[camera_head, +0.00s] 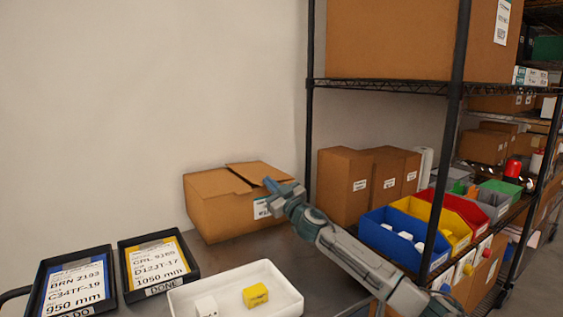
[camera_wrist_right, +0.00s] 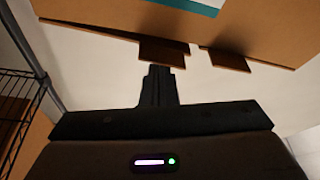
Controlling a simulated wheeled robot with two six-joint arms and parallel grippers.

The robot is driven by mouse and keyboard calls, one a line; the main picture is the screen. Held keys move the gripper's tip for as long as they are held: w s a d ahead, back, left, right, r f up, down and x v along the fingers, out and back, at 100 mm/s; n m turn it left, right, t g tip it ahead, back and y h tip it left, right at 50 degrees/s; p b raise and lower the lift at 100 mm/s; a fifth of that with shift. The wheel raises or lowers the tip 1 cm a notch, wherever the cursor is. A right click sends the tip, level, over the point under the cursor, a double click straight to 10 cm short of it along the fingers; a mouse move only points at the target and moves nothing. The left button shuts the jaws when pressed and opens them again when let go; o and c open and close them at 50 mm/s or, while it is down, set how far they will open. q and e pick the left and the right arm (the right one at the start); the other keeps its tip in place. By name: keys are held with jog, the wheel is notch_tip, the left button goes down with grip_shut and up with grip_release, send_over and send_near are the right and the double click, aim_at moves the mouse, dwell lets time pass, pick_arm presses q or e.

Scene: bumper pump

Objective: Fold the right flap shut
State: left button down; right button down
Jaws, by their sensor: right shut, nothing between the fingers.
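The brown cardboard box (camera_head: 222,217) stands on the table against the wall, with a white label on its front. Its left flap (camera_head: 212,183) lies nearly flat over the top. Its right flap (camera_head: 257,171) leans over the top but sits slightly raised, with a dark gap between the two. My right gripper (camera_head: 271,186) is shut and empty at the box's right side, close to the right flap; I cannot tell whether it touches. In the wrist view, its closed fingers (camera_wrist_right: 159,82) point at cardboard edges (camera_wrist_right: 215,30) with a teal strip. My left gripper is out of view.
A white tray (camera_head: 185,300) with a yellow block (camera_head: 255,294) and a white block (camera_head: 206,306) stands in front. Two black sign trays (camera_head: 127,272) lie at left. A wire shelf with a post (camera_head: 309,110), boxes and coloured bins (camera_head: 385,240) borders the right.

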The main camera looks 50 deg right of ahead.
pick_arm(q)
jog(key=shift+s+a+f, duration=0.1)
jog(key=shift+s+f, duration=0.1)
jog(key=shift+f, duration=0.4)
pick_arm(e)
jog(key=n, duration=0.2)
jog(key=f+n+y, duration=0.1)
jog(key=shift+a+f+n, duration=0.2)
jog(key=shift+n, duration=0.2)
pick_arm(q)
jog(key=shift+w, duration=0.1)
